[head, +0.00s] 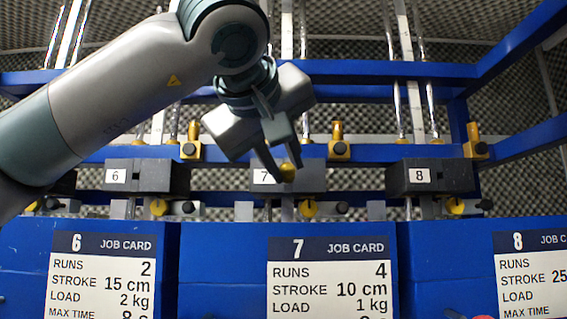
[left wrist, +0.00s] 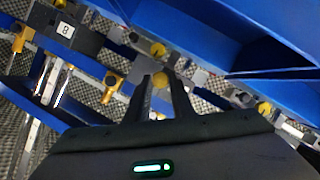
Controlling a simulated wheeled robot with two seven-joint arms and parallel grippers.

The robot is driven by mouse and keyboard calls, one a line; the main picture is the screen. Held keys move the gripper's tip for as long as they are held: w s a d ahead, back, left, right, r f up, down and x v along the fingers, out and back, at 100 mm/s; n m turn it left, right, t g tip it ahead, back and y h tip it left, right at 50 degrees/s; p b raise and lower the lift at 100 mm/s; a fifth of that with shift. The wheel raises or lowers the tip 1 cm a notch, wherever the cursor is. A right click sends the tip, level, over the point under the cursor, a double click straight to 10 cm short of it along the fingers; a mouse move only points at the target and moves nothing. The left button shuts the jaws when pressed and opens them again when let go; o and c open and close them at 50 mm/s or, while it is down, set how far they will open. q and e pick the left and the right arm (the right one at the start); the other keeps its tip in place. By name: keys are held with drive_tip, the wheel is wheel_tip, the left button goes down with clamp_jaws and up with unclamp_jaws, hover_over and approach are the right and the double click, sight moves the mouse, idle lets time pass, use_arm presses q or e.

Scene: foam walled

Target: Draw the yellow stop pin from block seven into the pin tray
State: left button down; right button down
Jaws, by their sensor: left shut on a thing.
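Block seven (head: 312,176) is a dark block with a white "7" label, on the rail in the middle of the head view. My left gripper (head: 283,171) comes down in front of it, its fingers shut on the round yellow head of the stop pin (head: 287,173). The left wrist view shows the same yellow head (left wrist: 160,80) between the fingertips of the left gripper (left wrist: 160,84). The pin's shaft is hidden, so I cannot tell whether it is still in the block. I see no pin tray. My right gripper is not in view.
Block six (head: 147,177) and block eight (head: 440,175) stand to either side. A yellow disc (head: 308,208) sits below block seven. Brass-coloured fittings (head: 338,142), vertical rods and blue beams crowd the rig. Blue panels with job cards (head: 330,275) stand in front, below the blocks.

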use_arm(q)
drive_tip(key=s+b, duration=0.2)
drive_tip(key=s, duration=1.1)
drive_tip(key=shift+b, duration=0.35)
idle(2.4)
drive_tip(key=shift+s, duration=0.1)
idle(0.4)
